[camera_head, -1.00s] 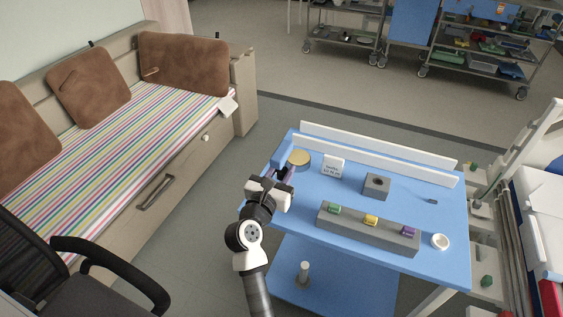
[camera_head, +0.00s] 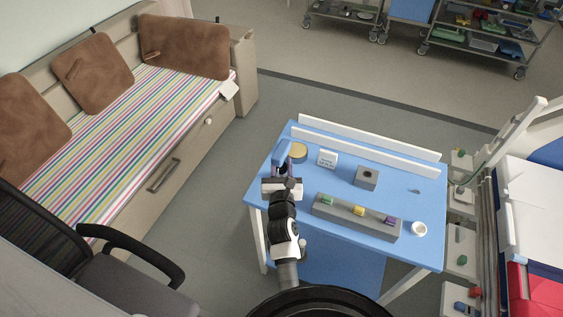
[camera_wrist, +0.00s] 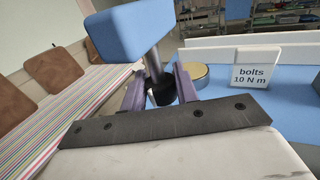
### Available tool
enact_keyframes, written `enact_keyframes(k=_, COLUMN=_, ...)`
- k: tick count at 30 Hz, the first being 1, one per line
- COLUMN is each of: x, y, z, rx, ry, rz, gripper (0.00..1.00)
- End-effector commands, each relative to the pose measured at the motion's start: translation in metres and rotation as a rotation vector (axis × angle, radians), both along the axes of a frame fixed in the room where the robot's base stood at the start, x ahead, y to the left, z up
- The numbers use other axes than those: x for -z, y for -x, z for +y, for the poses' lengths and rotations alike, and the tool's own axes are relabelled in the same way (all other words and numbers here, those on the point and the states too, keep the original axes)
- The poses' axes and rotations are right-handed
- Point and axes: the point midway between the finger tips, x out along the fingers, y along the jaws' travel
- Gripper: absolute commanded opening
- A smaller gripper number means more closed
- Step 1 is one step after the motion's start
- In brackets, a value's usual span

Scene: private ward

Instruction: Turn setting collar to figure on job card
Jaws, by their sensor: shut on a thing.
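My gripper (camera_head: 288,172) is at the left end of the blue table. In the wrist view its purple fingers (camera_wrist: 160,88) are shut on a dark round collar (camera_wrist: 162,92), mostly hidden between them. A grey shaft (camera_wrist: 154,62) runs from the collar up to a blue block-shaped part (camera_wrist: 130,32), which also shows in the head view (camera_head: 281,152). No scale or figure on the collar is readable. The white job card (camera_head: 327,159) stands upright to the right; in the wrist view the card (camera_wrist: 257,72) reads "bolts 10 N m".
A round yellow-topped tin (camera_head: 298,151) stands close beside the gripper. A grey holed block (camera_head: 367,177), a grey rack (camera_head: 340,219) with green, yellow and purple pieces, and a white ring (camera_head: 419,229) are further right. White rails (camera_head: 370,140) line the back. A couch (camera_head: 130,120) is left.

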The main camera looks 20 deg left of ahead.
Motion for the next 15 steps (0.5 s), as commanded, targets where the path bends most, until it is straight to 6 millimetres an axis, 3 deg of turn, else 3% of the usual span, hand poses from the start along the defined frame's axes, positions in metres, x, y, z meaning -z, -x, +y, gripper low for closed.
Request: enact_keyframes(k=15, x=-0.0001, y=0.0, z=0.0005, rx=-0.05, ry=0.0, rz=0.0, gripper=0.07)
